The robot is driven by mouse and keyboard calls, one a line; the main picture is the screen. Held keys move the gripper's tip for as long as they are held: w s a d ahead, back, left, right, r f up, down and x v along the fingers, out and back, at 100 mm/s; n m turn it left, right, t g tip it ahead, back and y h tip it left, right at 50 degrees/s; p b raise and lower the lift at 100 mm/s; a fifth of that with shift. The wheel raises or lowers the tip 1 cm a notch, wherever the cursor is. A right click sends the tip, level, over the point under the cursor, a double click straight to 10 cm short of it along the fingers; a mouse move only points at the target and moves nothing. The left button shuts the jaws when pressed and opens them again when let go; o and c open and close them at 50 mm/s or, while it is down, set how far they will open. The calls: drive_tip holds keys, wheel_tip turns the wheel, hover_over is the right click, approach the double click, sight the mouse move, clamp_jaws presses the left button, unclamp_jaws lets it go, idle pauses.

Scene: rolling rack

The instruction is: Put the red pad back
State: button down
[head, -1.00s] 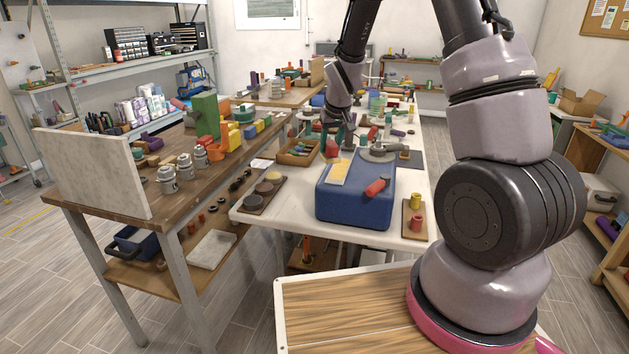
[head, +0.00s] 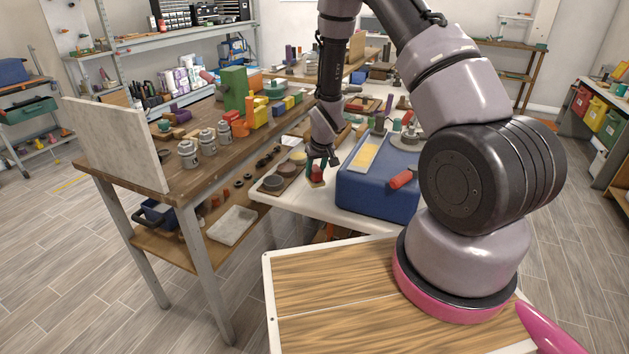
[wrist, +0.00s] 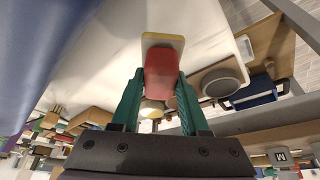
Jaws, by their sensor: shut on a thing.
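My gripper (head: 317,163) is shut on a red pad (head: 317,174), a red block with a pale tan plate at its far end. In the wrist view the red pad (wrist: 161,72) sits between the two green fingers of my gripper (wrist: 159,82), its tan plate (wrist: 163,40) beyond the fingertips. In the head view it hangs above the left edge of the white table (head: 322,208), beside the blue box. A brown tray (head: 262,194) with round discs lies just left of it; a grey disc (wrist: 222,76) shows in the wrist view. I cannot tell the exact height.
A wooden bench (head: 160,145) with a pale upright board (head: 115,145) and metal canisters (head: 207,142) is at left. Several small objects crowd the table behind.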

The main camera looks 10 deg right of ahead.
sight(316, 180)
drive_tip(key=shift+f, duration=1.9)
drive_tip(key=shift+c, duration=2.1)
unclamp_jaws()
drive_tip(key=shift+f, duration=0.1)
drive_tip(key=v, duration=1.2)
drive_tip(key=shift+r, duration=0.25)
